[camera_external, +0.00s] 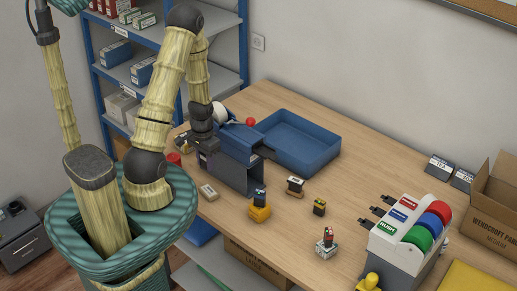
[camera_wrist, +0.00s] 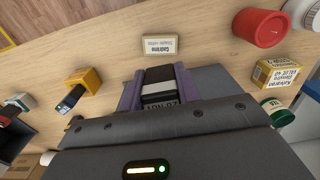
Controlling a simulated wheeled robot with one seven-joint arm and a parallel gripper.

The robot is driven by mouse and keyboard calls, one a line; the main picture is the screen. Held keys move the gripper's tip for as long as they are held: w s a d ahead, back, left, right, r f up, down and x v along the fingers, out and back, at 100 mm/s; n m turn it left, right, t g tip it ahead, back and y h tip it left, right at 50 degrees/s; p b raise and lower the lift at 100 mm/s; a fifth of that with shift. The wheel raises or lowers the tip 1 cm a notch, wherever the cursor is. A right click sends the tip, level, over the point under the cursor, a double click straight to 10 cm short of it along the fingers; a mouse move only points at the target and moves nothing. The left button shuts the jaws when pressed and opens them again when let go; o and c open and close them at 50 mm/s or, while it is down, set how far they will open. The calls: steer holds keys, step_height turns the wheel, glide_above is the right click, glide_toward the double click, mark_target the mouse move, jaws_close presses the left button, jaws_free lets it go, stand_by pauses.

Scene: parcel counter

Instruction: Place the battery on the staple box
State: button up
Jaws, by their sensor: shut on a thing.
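My gripper (camera_wrist: 155,88) has purple fingers closed on the battery (camera_wrist: 159,92), a small block with black and white bands and printed lettering. In the external view my gripper (camera_external: 203,156) hangs low over the left part of the counter, and the battery cannot be made out there. The staple box (camera_wrist: 158,45), small and cream with a printed label, lies on the wood just past the fingertips in the wrist view, apart from the battery. It also shows in the external view (camera_external: 208,192), near the counter's front edge, in front of my gripper.
A yellow holder (camera_external: 260,212) with a dark piece stands to the right. A red-lidded jar (camera_wrist: 260,27) and a yellow box (camera_wrist: 275,75) are on the other side.

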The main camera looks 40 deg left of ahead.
steer(key=p, duration=0.2)
glide_above(208, 191)
steer(key=shift+f, duration=3.1)
steer(key=shift+f+p, duration=0.3)
steer(key=shift+f, duration=1.6)
steer(key=shift+f, duration=0.15)
steer(key=o, duration=1)
steer(key=shift+r, duration=0.3)
